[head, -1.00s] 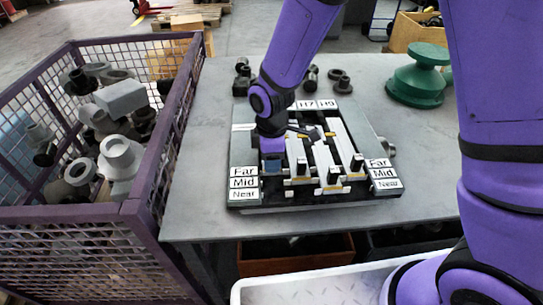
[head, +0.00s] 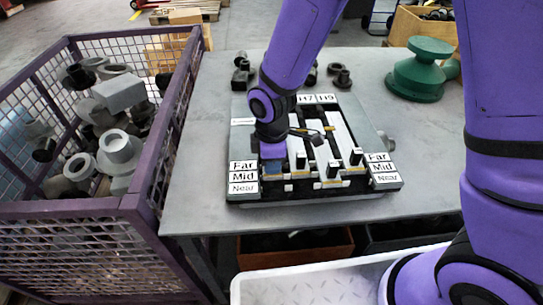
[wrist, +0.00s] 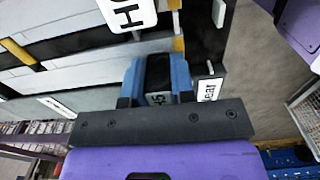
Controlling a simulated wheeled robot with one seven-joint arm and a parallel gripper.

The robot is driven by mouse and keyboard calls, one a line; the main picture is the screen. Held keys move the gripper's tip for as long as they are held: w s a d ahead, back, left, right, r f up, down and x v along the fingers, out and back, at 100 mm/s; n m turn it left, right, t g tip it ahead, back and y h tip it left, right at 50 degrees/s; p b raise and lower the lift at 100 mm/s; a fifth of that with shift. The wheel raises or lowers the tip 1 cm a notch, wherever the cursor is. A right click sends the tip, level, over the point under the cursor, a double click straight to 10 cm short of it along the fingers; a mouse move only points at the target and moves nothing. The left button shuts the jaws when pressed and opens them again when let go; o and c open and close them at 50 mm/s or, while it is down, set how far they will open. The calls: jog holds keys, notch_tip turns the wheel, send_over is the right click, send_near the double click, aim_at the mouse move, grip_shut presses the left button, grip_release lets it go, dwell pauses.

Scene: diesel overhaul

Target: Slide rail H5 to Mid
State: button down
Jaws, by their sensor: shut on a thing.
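The rail board (head: 250,192) lies on the table, with long pale rails, black upright knobs and Far, Mid and Near labels at both sides. My gripper (head: 273,170) reaches down at the leftmost rail, beside the left Far and Mid labels. In the wrist view its blue fingers (wrist: 158,80) are closed around a black knob (wrist: 158,70). A small tag on the knob, partly cut off, seems to read H5. The arm hides most of this rail in the head view. A Near label (wrist: 208,88) shows partly beside the fingers.
Rails with H7 and H9 labels (head: 317,98) run close on the right, with their knobs (head: 333,168) standing up. A purple mesh bin (head: 130,205) of metal parts stands at the left. A green part (head: 420,70) stands at the back right.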

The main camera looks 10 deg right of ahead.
jog(key=c, duration=1)
grip_release()
jog(key=shift+o, duration=0.2)
jog(key=shift+r, duration=0.1)
notch_tip(320, 180, up, 11)
jog(key=shift+f, duration=0.2)
